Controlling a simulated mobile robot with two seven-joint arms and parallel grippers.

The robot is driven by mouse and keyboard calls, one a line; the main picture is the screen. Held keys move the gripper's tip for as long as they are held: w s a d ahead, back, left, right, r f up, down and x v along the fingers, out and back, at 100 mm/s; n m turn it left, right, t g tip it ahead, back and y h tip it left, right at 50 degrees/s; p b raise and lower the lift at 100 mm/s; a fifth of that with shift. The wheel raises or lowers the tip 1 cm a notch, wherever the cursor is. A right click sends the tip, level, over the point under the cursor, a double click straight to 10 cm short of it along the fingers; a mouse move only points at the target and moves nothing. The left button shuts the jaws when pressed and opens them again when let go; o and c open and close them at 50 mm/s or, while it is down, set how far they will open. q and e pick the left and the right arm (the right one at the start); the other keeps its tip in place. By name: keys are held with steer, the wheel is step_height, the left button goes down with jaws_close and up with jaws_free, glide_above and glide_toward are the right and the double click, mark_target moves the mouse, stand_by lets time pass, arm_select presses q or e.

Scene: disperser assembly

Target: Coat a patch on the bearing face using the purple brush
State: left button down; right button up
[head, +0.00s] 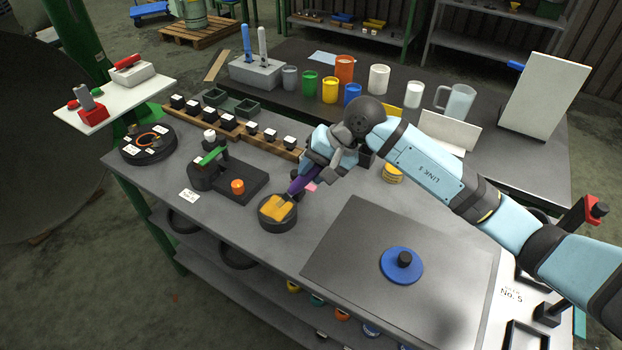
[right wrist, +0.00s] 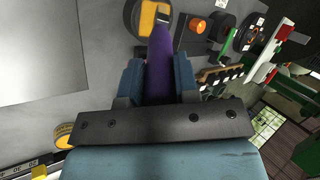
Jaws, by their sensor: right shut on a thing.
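The purple brush (head: 298,184) is in my right gripper (head: 312,172), which is shut on its handle. In the right wrist view the purple handle (right wrist: 160,68) stands between the two blue fingers (right wrist: 158,85). The brush slants down to a dark round piece (head: 277,226) with yellow-orange patches on its top; the brush's tip is over or at this top, and I cannot tell whether it touches. The round piece also shows in the right wrist view (right wrist: 133,18). I cannot tell for sure whether it is the bearing or a pot. My left gripper is not in view.
A black fixture with a green lever (head: 212,156) and an orange knob (head: 237,186) stands left of the round piece. A grey mat (head: 340,250) with a blue disc (head: 402,266) lies to the right. Wooden racks (head: 240,130) and several coloured cups (head: 330,90) stand behind.

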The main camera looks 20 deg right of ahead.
steer(key=shift+d+r, duration=0.1)
steer(key=shift+r, duration=1.55)
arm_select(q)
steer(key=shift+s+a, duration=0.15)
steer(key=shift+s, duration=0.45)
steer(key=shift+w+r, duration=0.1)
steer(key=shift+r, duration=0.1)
